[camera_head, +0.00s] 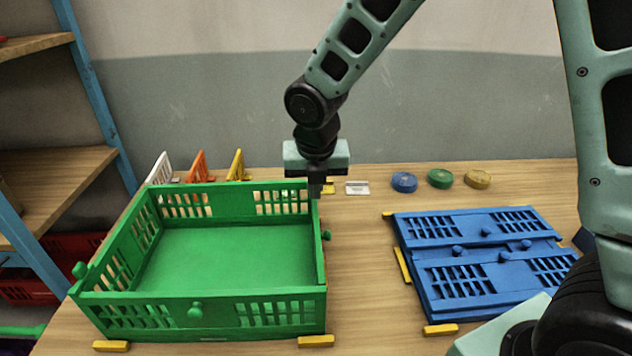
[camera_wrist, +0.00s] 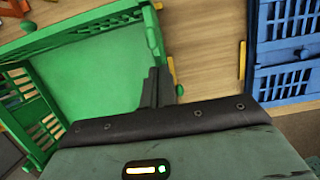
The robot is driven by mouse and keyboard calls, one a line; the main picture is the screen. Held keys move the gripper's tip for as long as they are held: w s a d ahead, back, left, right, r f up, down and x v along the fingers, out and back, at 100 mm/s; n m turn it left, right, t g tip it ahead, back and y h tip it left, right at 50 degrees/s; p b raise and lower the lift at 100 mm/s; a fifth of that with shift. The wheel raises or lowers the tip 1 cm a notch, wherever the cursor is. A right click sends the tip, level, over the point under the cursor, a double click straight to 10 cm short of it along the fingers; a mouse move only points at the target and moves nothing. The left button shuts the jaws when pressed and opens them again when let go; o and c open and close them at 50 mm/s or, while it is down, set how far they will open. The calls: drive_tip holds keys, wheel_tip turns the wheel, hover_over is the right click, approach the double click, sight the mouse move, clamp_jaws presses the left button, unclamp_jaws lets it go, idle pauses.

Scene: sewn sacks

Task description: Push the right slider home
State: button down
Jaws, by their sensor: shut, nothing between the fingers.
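A green crate (camera_head: 225,250) stands open and empty on the table, its walls upright. It also shows in the wrist view (camera_wrist: 92,85). The right slider is a green knob (camera_head: 326,235) on the outside of the crate's right wall; it shows in the wrist view (camera_wrist: 179,90) just beside the fingers. How far it sits from its home position I cannot tell. My gripper (camera_head: 316,190) is shut and empty, pointing down at the far end of the right wall. In the wrist view its fingers (camera_wrist: 158,88) overlap that wall; whether they touch it is unclear.
Other green knobs sit on the front wall (camera_head: 195,310) and the left corner (camera_head: 80,270). A folded blue crate (camera_head: 485,262) lies at the right, with bare table between. Blue, green and yellow discs (camera_head: 439,178) lie behind. Yellow blocks (camera_head: 316,341) edge the green crate.

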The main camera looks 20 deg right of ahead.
drive_tip(key=shift+w+d, duration=0.2)
drive_tip(key=shift+w, duration=0.45)
drive_tip(key=shift+w, duration=0.1)
drive_tip(key=shift+w+d+r+p, duration=0.1)
drive_tip(key=shift+w+d+p, duration=0.05)
drive_tip(key=shift+w+p, duration=0.3)
drive_tip(key=shift+w+d+r+p, duration=0.1)
drive_tip(key=shift+w+p, duration=0.1)
drive_tip(key=shift+p, duration=0.35)
drive_tip(key=shift+w+d+f, duration=0.1)
drive_tip(key=shift+w+f, duration=0.05)
drive_tip(key=shift+w, duration=0.15)
